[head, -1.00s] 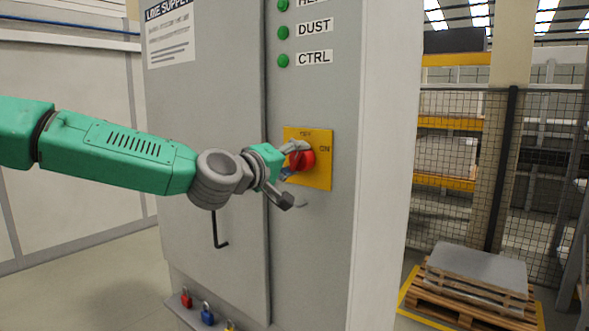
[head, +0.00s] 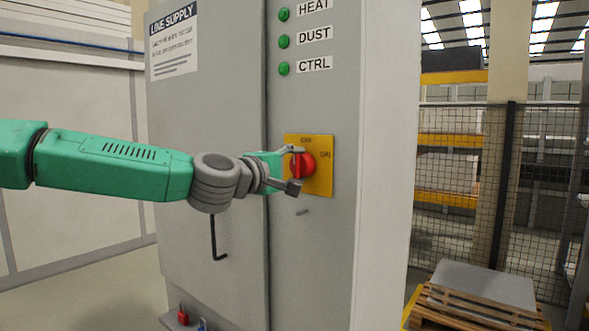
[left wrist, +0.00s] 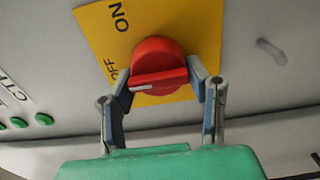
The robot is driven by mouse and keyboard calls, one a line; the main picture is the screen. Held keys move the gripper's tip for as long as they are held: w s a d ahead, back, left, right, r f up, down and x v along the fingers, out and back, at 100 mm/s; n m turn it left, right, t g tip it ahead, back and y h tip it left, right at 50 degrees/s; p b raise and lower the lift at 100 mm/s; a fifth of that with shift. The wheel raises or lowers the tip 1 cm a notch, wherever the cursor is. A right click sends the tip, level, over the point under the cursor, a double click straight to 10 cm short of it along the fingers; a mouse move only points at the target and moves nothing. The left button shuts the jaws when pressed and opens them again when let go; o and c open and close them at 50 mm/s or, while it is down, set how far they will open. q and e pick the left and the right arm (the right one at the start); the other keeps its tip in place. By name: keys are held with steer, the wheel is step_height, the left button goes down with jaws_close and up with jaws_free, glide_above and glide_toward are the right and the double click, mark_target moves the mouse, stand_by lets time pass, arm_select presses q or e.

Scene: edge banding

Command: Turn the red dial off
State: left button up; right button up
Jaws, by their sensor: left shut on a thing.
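The red dial (head: 308,164) sits on a yellow plate (head: 322,180) marked OFF and ON, on the front of a grey cabinet. My left gripper (head: 297,169) is shut on the dial's grip bar. The left wrist view shows the red dial (left wrist: 152,55) with one finger at each end of its bar (left wrist: 160,80). The bar lies nearly crosswise there, and its white mark is at the end near the OFF label (left wrist: 111,67). My right gripper is in neither view.
Green indicators (head: 284,41) labelled HEAT, DUST and CTRL are above the plate. A black handle (head: 215,238) is on the cabinet door (head: 195,120). Small red (head: 183,316) and blue padlocks are low on the cabinet. A pallet (head: 470,308) and a mesh fence (head: 455,200) stand right.

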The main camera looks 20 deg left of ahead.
arm_select(q)
steer(key=shift+w+a, duration=0.1)
steer(key=shift+a, duration=0.05)
steer(key=o, duration=0.9)
steer(key=shift+o, duration=1.3)
steer(key=shift+w+f, duration=0.1)
steer(key=shift+w, duration=0.05)
steer(key=shift+w+f, duration=0.1)
steer(key=shift+w, duration=0.05)
steer(key=shift+s, duration=0.4)
steer(key=v, duration=1.1)
